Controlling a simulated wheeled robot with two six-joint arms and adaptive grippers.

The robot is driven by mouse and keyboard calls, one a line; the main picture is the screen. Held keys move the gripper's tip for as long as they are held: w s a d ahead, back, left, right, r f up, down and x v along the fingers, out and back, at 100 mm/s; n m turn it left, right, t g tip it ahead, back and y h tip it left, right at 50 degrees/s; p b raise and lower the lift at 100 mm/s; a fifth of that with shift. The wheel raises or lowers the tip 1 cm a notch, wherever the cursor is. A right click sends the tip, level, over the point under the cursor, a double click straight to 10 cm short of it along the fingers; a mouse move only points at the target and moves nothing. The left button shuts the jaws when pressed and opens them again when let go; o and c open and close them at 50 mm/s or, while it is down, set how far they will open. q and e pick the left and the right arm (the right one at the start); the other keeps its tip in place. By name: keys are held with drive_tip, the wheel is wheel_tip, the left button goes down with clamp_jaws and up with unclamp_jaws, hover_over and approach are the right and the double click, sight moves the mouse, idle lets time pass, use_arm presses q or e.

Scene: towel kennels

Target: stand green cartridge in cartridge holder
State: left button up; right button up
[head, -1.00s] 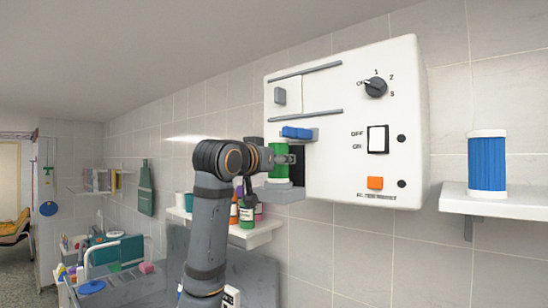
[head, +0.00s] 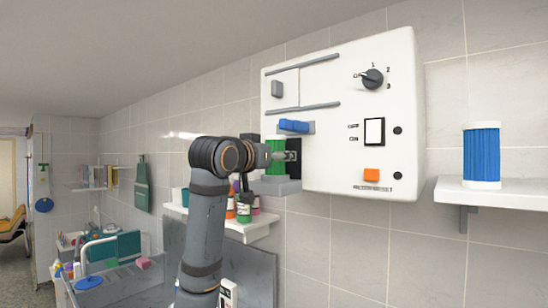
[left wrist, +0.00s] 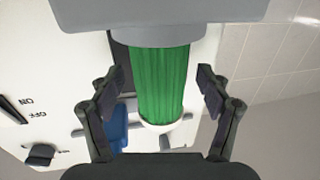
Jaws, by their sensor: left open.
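The green cartridge (head: 274,152) stands upright at the grey cartridge holder (head: 274,187) on the lower left of the white wall unit. In the left wrist view, which is upside down, the ribbed green cartridge (left wrist: 163,85) meets the round grey collar of the holder (left wrist: 155,12); its far end cap is white. The cartridge's lower end is hidden there. My left gripper (head: 291,156) is at the cartridge. In the left wrist view its fingers (left wrist: 160,80) are open, one on each side of the cartridge, with gaps visible. My right gripper is not in view.
The white wall unit (head: 340,85) has a dial, switch and orange button. A blue part (head: 294,126) sits just above the cartridge. A blue cartridge (head: 482,155) stands on the right shelf (head: 500,192). Bottles (head: 244,208) stand on a lower shelf behind my arm.

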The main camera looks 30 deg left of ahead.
use_arm(q)
drive_tip(key=shift+s, duration=0.15)
drive_tip(key=s+d, duration=0.1)
drive_tip(key=s, duration=1)
drive_tip(key=shift+s+d, duration=0.2)
drive_tip(key=shift+s, duration=0.15)
